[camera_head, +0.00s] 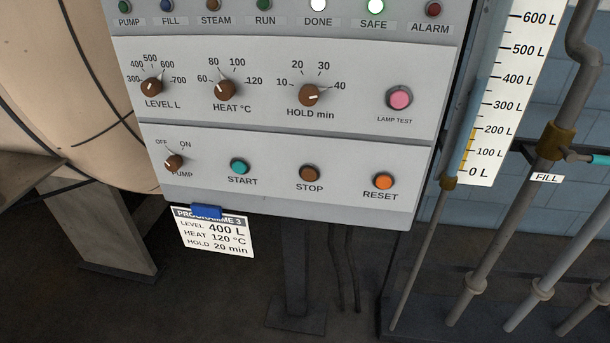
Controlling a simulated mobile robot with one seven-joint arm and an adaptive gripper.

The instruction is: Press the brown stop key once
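The brown stop key (310,173) is a round button on the lower panel, with the word STOP under it. It sits between the teal start key (240,167) and the orange reset key (384,181). Nothing covers it. I cannot tell from this view whether it is pressed in. My gripper is not in view.
Above are brown knobs for level (151,88), heat (224,90) and hold (309,95), and a pink lamp test button (399,97). A pump knob (173,162) is at left. DONE (318,5) and SAFE lamps are lit. A programme card (215,235) hangs below. Pipes stand at right.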

